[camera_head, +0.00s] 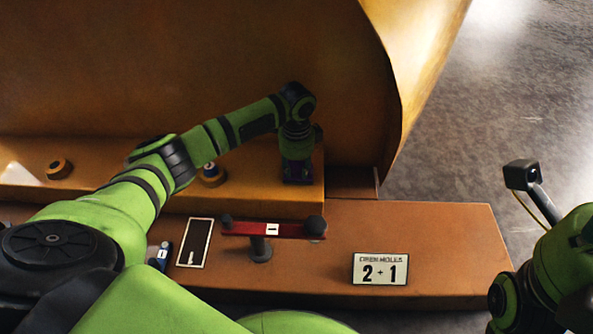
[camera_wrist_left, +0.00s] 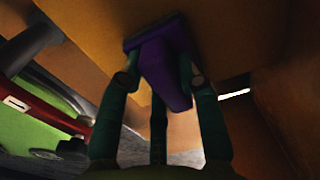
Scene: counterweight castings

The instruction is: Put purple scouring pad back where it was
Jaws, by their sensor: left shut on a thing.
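The purple scouring pad (camera_wrist_left: 165,70) is between the fingers of my left gripper (camera_wrist_left: 160,82) in the left wrist view. Its wider end is close to an orange-brown surface; I cannot tell whether it touches. In the head view my left gripper (camera_head: 298,172) points down at the right end of the raised orange-brown ledge (camera_head: 250,195). Only a small dark purple part of the pad (camera_head: 300,173) shows there, and the gripper hides the rest.
A red balance bar (camera_head: 250,229) with dark ends stands in front of the ledge. A sign (camera_head: 380,269), a framed dark panel (camera_head: 194,243) and a small blue item (camera_head: 160,257) are on the lower bench (camera_head: 440,235). A large curved orange casting (camera_head: 180,70) rises behind.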

